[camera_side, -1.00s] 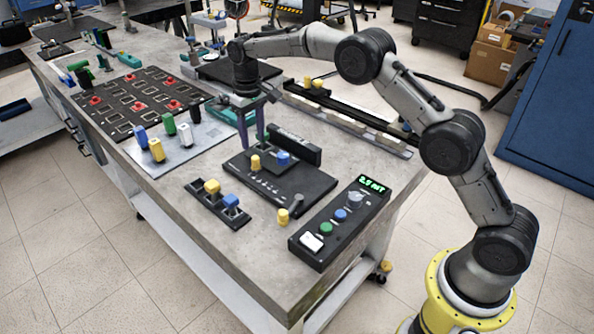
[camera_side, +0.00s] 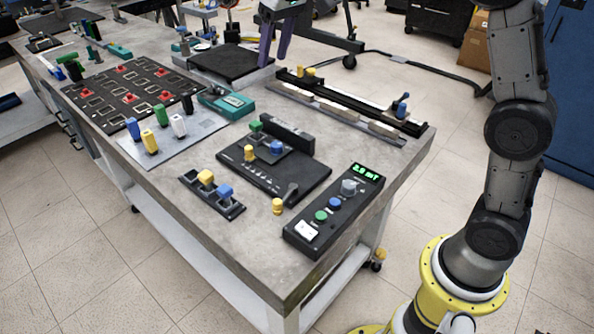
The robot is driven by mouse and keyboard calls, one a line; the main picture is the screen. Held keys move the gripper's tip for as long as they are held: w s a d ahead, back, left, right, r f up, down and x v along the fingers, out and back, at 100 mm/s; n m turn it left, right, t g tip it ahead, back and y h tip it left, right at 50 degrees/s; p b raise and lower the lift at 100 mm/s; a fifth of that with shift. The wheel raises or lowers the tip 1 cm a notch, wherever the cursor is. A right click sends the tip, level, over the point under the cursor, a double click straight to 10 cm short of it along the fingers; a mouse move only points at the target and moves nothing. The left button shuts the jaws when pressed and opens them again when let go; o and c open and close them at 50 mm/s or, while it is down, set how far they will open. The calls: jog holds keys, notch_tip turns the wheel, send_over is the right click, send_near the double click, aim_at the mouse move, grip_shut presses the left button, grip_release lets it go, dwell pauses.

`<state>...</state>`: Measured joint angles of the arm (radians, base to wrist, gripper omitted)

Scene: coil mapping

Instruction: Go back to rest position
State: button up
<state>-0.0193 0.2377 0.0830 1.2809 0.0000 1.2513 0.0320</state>
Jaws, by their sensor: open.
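My gripper (camera_side: 273,58) is at the top of the picture, raised above the far side of the workbench. Its two purple-grey fingers point down and stand apart with nothing between them. The upper part of the gripper and part of my arm are cut off by the top edge. Below and nearer stands a black panel (camera_side: 235,175) with a yellow knob (camera_side: 249,153), a blue knob (camera_side: 277,147) and a green block (camera_side: 256,126) on it. My gripper is well clear of these.
A black meter box (camera_side: 320,236) with a green display sits at the bench's right end. A long black rail (camera_side: 355,106) runs along the far edge. A teal device (camera_side: 228,102), a grey plate (camera_side: 205,129) with colored pegs and a black board (camera_side: 117,97) with red parts lie to the left.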

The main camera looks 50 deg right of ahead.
jog(key=s+r+t, duration=0.1)
jog(key=s+r, duration=0.1)
jog(key=s, duration=0.7)
jog(key=s+r+t, duration=0.1)
jog(key=s+r, duration=0.1)
jog(key=s, duration=0.7)
jog(key=s+f, duration=1.2)
jog(key=s, duration=0.2)
jog(key=shift+d+f, duration=0.15)
jog(key=shift+d, duration=0.3)
jog(key=shift+c, duration=0.3)
